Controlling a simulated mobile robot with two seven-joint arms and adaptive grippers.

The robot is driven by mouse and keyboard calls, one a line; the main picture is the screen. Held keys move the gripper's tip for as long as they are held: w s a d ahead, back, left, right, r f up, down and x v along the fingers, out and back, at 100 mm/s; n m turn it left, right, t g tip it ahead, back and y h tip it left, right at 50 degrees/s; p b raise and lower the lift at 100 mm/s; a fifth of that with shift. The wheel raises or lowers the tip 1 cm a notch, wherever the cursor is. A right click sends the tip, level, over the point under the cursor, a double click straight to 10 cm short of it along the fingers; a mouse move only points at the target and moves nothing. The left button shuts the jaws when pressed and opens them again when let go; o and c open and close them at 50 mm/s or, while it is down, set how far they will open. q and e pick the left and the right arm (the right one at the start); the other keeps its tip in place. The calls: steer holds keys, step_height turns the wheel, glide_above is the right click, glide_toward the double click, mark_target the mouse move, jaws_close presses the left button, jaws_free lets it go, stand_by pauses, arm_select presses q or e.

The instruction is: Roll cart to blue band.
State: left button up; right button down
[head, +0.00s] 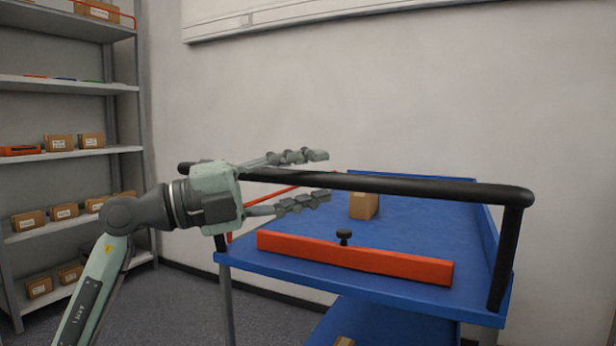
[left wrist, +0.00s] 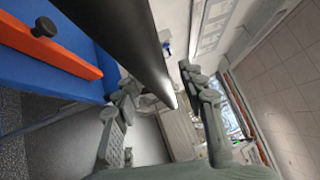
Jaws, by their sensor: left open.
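The blue cart (head: 430,225) stands in front of me, with a black push handle (head: 440,187) along its near side. My left gripper (head: 326,175) is open at the left part of the handle, one finger above the bar and one below in the head view. In the left wrist view the black bar (left wrist: 125,40) runs between the two spread fingers, and I see no clear grip on it. My right gripper is not in view. No blue band on the floor shows.
A red-orange bar (head: 350,258) with a black knob (head: 344,237) lies across the cart's near edge. A cardboard box (head: 363,206) sits on its top. Grey shelves (head: 60,155) with boxes stand at left.

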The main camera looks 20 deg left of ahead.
arm_select(q)
steer(key=shift+c, duration=0.2)
jaws_close()
steer(key=shift+s, duration=0.1)
